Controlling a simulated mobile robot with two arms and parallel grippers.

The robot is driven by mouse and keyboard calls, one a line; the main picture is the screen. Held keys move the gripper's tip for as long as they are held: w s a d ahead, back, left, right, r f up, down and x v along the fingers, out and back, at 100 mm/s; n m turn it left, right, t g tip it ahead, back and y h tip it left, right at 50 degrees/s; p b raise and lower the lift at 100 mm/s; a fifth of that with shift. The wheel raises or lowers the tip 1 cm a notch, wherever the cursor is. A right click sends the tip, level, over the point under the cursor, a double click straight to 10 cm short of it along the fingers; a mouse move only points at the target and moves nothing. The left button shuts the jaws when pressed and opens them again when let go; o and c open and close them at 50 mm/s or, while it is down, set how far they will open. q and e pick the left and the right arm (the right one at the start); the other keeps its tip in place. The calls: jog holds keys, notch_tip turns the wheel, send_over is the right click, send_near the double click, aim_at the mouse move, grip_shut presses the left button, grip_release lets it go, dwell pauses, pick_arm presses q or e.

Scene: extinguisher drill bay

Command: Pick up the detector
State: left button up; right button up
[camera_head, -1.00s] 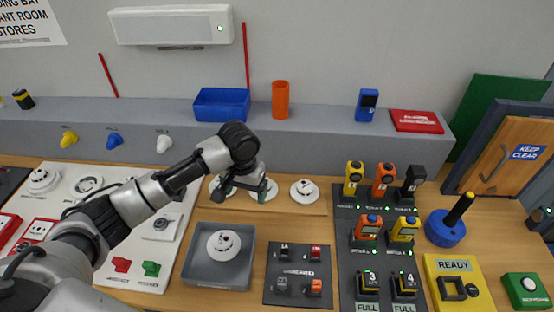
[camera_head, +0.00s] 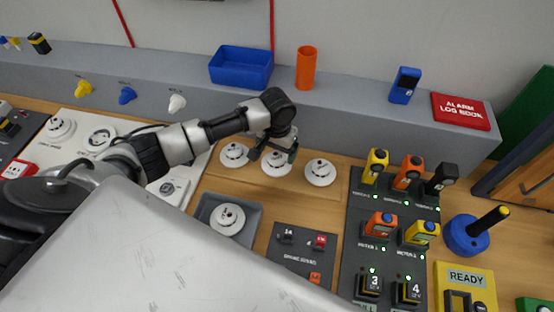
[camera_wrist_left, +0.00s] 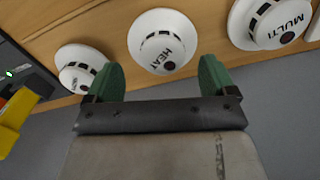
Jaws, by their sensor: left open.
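Three round white detectors sit in a row on a wooden strip in the head view: a left one (camera_head: 234,154), a middle one (camera_head: 276,165) and a right one (camera_head: 320,172). Another white detector (camera_head: 227,219) lies in a grey tray (camera_head: 199,214). My left gripper (camera_head: 273,152) is open at the middle detector and partly covers it. In the left wrist view, the detector marked HEAT (camera_wrist_left: 163,41) lies just beyond and between my green fingertips (camera_wrist_left: 162,76), with nothing held. The MULTI detector (camera_wrist_left: 270,22) is at right, and another detector (camera_wrist_left: 82,68) is beside the left finger.
A grey ledge behind holds a blue bin (camera_head: 241,68), an orange cup (camera_head: 306,68) and a blue handheld device (camera_head: 404,85). A dark panel with torches and meters (camera_head: 386,250) stands to the right. A switch board (camera_head: 295,262) is in front.

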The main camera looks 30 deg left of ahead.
aim_at(277, 156)
pick_arm(q)
notch_tip(277, 156, down, 4)
jog(key=shift+w+a+f+p, duration=0.1)
jog(key=shift+w+a+p, duration=0.05)
jog(key=shift+p, duration=0.25)
jog(key=c, duration=1)
jog(key=shift+c, duration=0.2)
jog(key=shift+r, duration=0.25)
